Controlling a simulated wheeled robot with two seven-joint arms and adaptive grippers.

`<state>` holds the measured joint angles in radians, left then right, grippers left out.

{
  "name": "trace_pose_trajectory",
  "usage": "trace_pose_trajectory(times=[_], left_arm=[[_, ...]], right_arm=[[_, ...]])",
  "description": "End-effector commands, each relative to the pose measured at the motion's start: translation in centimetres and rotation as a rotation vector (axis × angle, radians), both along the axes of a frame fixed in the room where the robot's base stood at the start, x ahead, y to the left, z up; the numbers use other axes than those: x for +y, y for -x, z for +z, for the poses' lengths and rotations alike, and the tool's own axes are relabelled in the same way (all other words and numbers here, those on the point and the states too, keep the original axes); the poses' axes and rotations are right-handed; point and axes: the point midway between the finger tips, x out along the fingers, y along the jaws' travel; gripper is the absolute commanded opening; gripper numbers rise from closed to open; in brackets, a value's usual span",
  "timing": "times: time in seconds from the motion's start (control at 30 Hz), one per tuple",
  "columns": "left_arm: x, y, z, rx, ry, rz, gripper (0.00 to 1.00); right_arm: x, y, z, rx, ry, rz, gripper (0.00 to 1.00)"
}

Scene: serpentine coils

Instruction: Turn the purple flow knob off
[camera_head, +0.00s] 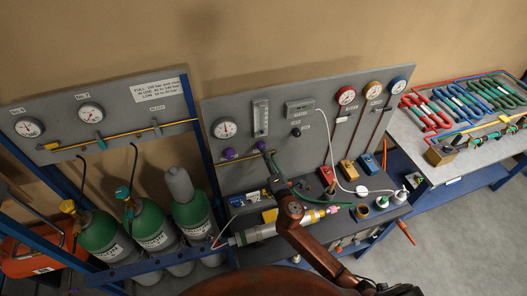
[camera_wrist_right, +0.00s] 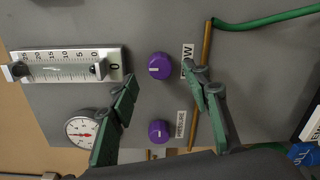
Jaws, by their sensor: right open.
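The purple flow knob (camera_wrist_right: 160,66) is on the grey panel, beside a label ending in "OW" that is partly hidden by a finger. A short white mark on its face runs left-right in the wrist view. It also shows in the head view (camera_head: 261,145), just beyond my gripper. My right gripper (camera_wrist_right: 160,80) is open, with one green-padded finger either side of the knob's line and nothing between them. In the head view the right gripper (camera_head: 270,160) is in front of the panel near that knob. My left gripper is not in view.
A second purple knob (camera_wrist_right: 158,131), labelled pressure, is close by, near a round gauge (camera_wrist_right: 82,130). The flowmeter (camera_wrist_right: 65,65) is left of the flow knob. Gas cylinders (camera_head: 150,225) stand left. A bench (camera_head: 345,222) with fittings lies below the panel.

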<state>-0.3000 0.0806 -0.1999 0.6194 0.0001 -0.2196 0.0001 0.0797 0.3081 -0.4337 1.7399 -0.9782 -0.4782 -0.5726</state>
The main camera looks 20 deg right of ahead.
Motion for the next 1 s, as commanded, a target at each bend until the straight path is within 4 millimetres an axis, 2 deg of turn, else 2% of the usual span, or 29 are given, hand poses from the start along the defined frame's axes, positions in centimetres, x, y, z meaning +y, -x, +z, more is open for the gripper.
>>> trace_pose_trajectory(times=[0.03,0.2,0.4,1.0], left_arm=[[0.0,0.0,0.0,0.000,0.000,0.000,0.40],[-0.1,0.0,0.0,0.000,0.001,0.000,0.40],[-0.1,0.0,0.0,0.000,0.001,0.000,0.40],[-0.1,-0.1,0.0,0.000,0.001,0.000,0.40]], right_arm=[[-0.1,1.3,-0.1,0.001,-0.001,0.001,0.44],[-0.2,4.4,0.1,0.001,-0.002,0.001,0.44],[-0.2,6.4,0.2,0.000,0.000,0.000,0.44],[-0.3,6.8,0.2,0.001,-0.002,-0.001,0.44]])
